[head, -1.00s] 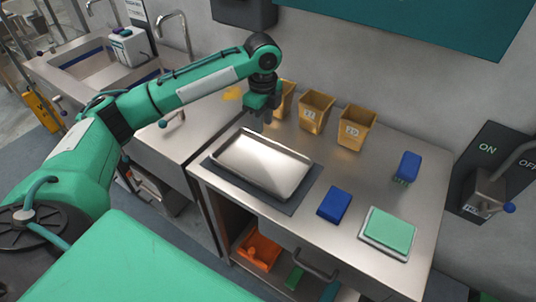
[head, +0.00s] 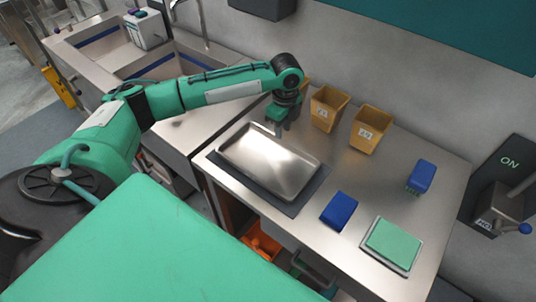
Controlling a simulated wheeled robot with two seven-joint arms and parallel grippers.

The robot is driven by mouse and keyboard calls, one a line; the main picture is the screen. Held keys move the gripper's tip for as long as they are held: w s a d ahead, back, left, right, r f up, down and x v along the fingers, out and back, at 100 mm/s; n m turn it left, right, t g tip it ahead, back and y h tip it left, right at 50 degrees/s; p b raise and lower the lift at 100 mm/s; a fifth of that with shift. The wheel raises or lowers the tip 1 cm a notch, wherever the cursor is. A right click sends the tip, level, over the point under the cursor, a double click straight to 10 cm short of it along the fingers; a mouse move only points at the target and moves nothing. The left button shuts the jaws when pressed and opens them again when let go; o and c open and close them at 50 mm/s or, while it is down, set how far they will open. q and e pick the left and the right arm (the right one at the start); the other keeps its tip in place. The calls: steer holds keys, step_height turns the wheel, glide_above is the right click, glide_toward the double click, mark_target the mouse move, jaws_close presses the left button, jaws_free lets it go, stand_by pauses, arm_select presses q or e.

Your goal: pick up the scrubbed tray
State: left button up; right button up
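A shallow metal tray (head: 270,163) lies flat on a dark mat (head: 226,167) at the left of the steel counter. It looks empty and shiny. My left gripper (head: 279,122) points down at the tray's far edge, at about the middle to upper part of the rim. Its fingers look slightly apart, but they are small here and I cannot tell whether they touch the rim. My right gripper is not in view.
Tan bins (head: 328,108) stand along the back of the counter, one labelled bin (head: 370,130) to the right. A blue block (head: 339,211), a blue brush (head: 421,176) and a green pad on a small tray (head: 394,243) lie to the right. Sinks (head: 110,45) are at left.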

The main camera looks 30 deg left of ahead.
arm_select(q)
steer(key=f, duration=0.1)
steer(key=f+p, duration=0.1)
steer(key=f, duration=0.2)
steer(key=shift+w+f+p, duration=0.2)
steer(key=shift+w+p, duration=0.05)
steer(key=shift+p, duration=0.15)
steer(key=shift+f, duration=0.3)
jaws_close()
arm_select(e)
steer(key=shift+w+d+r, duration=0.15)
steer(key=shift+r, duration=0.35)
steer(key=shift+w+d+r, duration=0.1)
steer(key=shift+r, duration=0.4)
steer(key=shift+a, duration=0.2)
arm_select(q)
steer(key=shift+r, duration=0.15)
